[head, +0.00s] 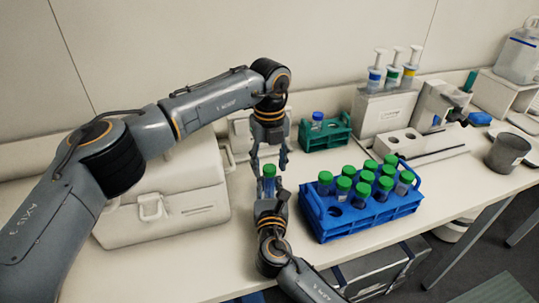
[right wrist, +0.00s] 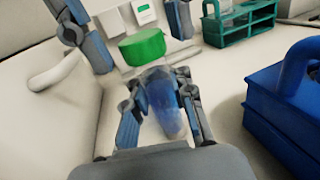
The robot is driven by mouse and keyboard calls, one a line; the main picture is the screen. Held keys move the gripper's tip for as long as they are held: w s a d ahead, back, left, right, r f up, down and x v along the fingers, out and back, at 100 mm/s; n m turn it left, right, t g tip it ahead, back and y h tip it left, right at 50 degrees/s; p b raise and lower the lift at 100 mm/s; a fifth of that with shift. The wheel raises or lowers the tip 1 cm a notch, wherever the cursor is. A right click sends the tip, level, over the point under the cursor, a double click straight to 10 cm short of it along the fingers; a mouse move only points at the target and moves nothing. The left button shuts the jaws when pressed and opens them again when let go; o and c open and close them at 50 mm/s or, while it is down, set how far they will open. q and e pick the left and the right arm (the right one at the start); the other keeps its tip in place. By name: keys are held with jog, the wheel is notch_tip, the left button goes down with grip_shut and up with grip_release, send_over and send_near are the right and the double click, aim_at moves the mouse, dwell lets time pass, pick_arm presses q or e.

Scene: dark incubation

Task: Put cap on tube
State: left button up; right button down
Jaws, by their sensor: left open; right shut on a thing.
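A clear, bluish tube (head: 268,186) stands roughly upright in the head view, with a green cap (head: 269,170) at its top. My right gripper (head: 269,198) is shut on the tube's body from the front. In the right wrist view the tube (right wrist: 165,103) lies between the right fingers and the green cap (right wrist: 142,46) is at its upper end. I cannot tell whether the cap is fully seated. My left gripper (head: 269,158) points down from above, open, with its fingers apart on either side of the cap.
A blue rack (head: 375,222) with several green-capped tubes stands close on the right. A teal rack (head: 322,142) with a blue-capped tube is behind. A pale case (head: 185,205) stands left. Pipettes (head: 392,70) and a metal cup (head: 506,153) are farther right.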

pick_arm(q)
jog(key=shift+c, duration=0.4)
grip_shut()
jog(key=m, duration=0.4)
jog(key=shift+m, duration=0.4)
jog(key=m, duration=1.7)
jog(key=shift+m, duration=0.3)
jog(key=shift+o, duration=1.1)
grip_release()
